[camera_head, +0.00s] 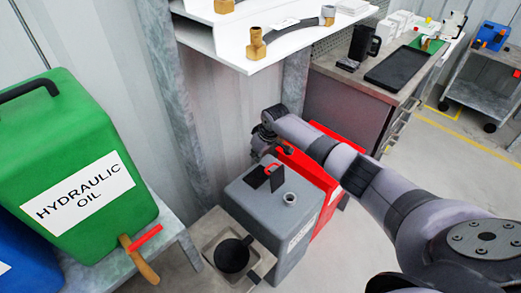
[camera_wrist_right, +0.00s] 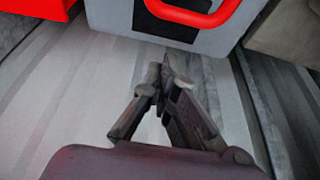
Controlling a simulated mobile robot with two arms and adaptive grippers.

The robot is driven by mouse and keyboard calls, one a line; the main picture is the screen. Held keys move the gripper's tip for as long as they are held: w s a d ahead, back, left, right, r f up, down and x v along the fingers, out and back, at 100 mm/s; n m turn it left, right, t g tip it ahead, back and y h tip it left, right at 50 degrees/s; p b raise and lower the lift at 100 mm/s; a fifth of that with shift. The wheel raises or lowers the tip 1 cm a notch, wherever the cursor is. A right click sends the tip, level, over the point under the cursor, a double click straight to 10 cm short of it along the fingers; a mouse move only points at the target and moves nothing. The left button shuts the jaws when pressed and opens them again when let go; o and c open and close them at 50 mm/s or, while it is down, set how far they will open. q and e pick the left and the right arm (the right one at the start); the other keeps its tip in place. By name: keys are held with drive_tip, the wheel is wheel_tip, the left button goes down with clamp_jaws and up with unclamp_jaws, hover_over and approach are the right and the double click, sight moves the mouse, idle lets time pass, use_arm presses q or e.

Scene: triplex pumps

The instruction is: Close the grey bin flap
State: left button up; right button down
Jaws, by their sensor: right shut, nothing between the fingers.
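The grey bin (camera_head: 252,205) stands on the floor in the middle of the head view. Its dark flap (camera_head: 277,178) stands up, open, from the top, beside a dark square opening (camera_head: 256,177). A small red handle (camera_head: 271,166) shows at the flap; it shows large in the wrist view (camera_wrist_right: 190,14), at the top edge. My right gripper (camera_head: 262,138) is past the far edge of the bin, apart from the flap. In the wrist view the right gripper (camera_wrist_right: 168,88) is shut and empty. My left gripper is not in view.
A red bin (camera_head: 322,172) stands close against the grey bin's right side. A white shelf (camera_head: 237,58) with brass fittings hangs above. A green hydraulic oil canister (camera_head: 70,150) stands at left. A black cup (camera_head: 233,255) sits low in front. Open floor lies at right.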

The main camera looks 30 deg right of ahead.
sight(273, 176)
drive_tip(key=s, duration=0.1)
drive_tip(key=s+p, duration=0.1)
drive_tip(key=s+d+p, duration=0.1)
drive_tip(key=shift+s+r, duration=0.15)
drive_tip(key=shift+r, duration=0.1)
idle(0.4)
